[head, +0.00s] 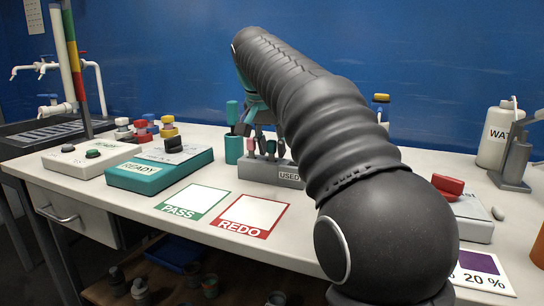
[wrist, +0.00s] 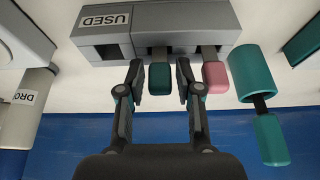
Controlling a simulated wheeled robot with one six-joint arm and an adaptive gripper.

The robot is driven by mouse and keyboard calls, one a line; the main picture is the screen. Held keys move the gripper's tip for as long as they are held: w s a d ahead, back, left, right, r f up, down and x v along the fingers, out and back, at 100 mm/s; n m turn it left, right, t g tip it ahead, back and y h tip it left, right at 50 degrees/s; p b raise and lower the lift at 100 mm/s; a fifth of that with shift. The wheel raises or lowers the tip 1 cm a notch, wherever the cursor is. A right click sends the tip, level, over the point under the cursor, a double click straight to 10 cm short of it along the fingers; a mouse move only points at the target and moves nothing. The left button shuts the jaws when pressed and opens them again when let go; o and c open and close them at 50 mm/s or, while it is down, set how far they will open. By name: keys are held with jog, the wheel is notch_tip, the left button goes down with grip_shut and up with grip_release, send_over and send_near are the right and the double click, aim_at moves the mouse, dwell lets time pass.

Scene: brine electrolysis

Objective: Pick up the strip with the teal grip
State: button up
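The grey block marked USED (wrist: 185,18) holds a strip with a dark teal-green grip (wrist: 160,79) and one with a pink grip (wrist: 215,77). A brighter teal grip (wrist: 272,139) stands in a teal cup (wrist: 257,70) beside the block. My gripper (wrist: 159,72) is open, its fingertips on either side of the dark teal-green grip in the wrist view, with gaps showing. Its right finger is close to the pink grip.
Cards marked PASS (head: 194,201) and REDO (head: 250,215) lie in front of the block. A teal READY box (head: 150,180) stands to the left. A wash bottle (head: 497,136) and a device with a red top (head: 448,185) are at right.

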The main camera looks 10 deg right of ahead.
jog(key=c, duration=0.5)
jog(key=shift+r, duration=0.1)
